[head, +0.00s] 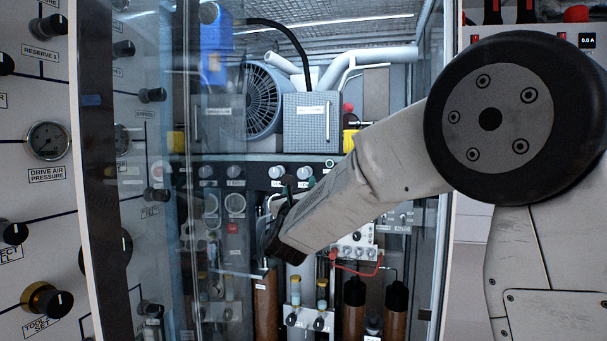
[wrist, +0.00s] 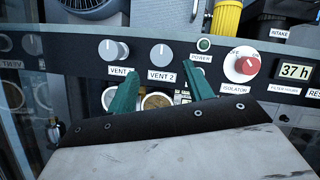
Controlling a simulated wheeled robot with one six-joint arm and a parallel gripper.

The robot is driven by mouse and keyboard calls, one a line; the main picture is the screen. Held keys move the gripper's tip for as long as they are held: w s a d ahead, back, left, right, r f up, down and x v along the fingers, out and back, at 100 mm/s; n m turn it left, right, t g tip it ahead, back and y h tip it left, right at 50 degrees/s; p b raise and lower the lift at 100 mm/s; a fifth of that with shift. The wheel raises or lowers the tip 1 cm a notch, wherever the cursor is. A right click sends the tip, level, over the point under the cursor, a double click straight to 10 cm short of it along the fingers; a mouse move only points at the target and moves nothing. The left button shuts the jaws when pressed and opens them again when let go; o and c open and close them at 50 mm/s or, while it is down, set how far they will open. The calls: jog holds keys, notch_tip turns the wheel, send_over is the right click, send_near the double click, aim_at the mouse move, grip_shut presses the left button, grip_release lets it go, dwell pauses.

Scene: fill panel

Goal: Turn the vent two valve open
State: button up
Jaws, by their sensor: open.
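The vent two valve is a pale grey round knob (wrist: 161,55) above a "VENT 2" label on a dark panel strip in the wrist view. A faint mark on its face looks upright, too small to be sure. My gripper (wrist: 163,74) is open, its two teal fingers spread below and either side of the knob, with nothing between them. I cannot tell how far the fingertips are from the panel. In the head view my gripper (head: 297,184) is in front of the strip inside the cabinet, partly hidden by my arm. The knob labels are unreadable there.
A similar vent knob (wrist: 109,49) sits just left. A green power light (wrist: 204,44) and a red isolator knob (wrist: 246,65) are to the right.

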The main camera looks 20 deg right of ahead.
aim_at(303, 175)
jog(key=shift+w+d+r+m, duration=0.2)
jog(key=shift+w+r+m, duration=0.1)
jog(key=shift+m, duration=0.1)
jog(key=x, duration=0.7)
jog(key=c, duration=1)
